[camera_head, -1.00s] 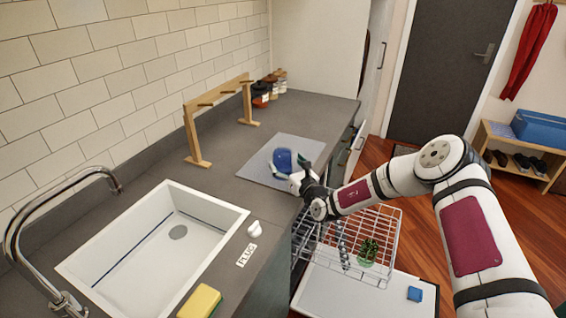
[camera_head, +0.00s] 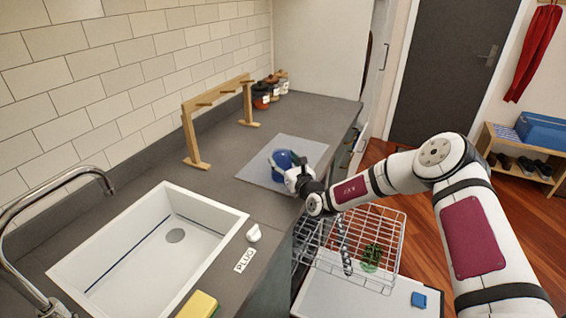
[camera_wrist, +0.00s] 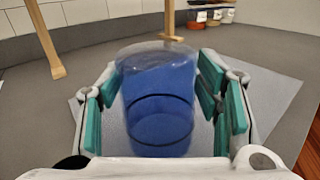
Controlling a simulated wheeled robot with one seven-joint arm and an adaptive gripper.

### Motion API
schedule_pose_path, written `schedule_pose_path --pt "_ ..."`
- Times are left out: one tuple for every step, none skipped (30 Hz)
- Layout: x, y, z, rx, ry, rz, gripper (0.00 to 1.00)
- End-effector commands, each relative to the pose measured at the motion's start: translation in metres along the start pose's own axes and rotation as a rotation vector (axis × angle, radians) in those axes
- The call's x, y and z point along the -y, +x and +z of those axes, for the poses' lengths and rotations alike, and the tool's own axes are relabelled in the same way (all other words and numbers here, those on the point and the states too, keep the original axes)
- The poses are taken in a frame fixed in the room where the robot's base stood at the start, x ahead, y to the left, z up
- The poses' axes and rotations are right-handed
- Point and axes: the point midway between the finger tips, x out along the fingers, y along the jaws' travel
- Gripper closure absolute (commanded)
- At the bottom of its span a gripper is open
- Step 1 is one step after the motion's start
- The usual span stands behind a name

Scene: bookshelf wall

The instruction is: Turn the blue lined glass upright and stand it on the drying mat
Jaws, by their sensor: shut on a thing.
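The blue lined glass (camera_head: 281,161) is at the grey drying mat (camera_head: 310,147) on the counter. In the wrist view the glass (camera_wrist: 160,100) looks near upright, with a clear band at its top and dark rings around its blue body. My gripper (camera_head: 291,167) is shut on it, with teal finger pads on both sides of the glass in the wrist view (camera_wrist: 160,85). The bottom of the glass is hidden by my gripper, so I cannot tell if it touches the mat.
A wooden rack (camera_head: 217,110) stands behind the mat, with several jars (camera_head: 268,92) farther back. A white sink (camera_head: 150,250) is at the left. An open dishwasher rack (camera_head: 375,235) with a green item (camera_head: 371,255) is below the counter edge. The mat's far part is clear.

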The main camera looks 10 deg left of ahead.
Motion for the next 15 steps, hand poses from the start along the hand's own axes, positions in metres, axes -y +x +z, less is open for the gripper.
schedule_pose_path --pt "0.000 0.000 0.001 0.001 0.000 0.000 0.73" --pt "0.000 0.000 0.001 0.001 0.000 0.000 0.73" --pt "0.000 0.000 0.002 0.001 0.000 0.000 0.73" --pt "0.000 0.000 0.003 0.001 0.000 0.000 0.73" --pt "-0.001 0.000 0.005 0.001 0.000 0.000 0.73" --pt "-0.001 0.000 0.007 0.001 -0.001 0.000 0.73" --pt "-0.001 0.000 0.010 0.001 -0.001 0.000 0.73" --pt "-0.001 0.000 0.012 0.002 -0.001 0.000 0.73" --pt "-0.001 0.000 0.015 0.002 -0.001 0.000 0.73" --pt "-0.001 0.000 0.017 0.002 -0.002 0.000 0.73" --pt "-0.001 0.000 0.019 0.003 -0.002 0.000 0.73" --pt "-0.002 0.000 0.021 0.003 -0.002 0.000 0.73" --pt "-0.002 0.000 0.023 0.003 -0.002 0.000 0.73" --pt "-0.002 0.000 0.025 0.003 -0.002 0.000 0.73" --pt "-0.002 -0.001 0.028 0.003 -0.001 0.000 0.73"
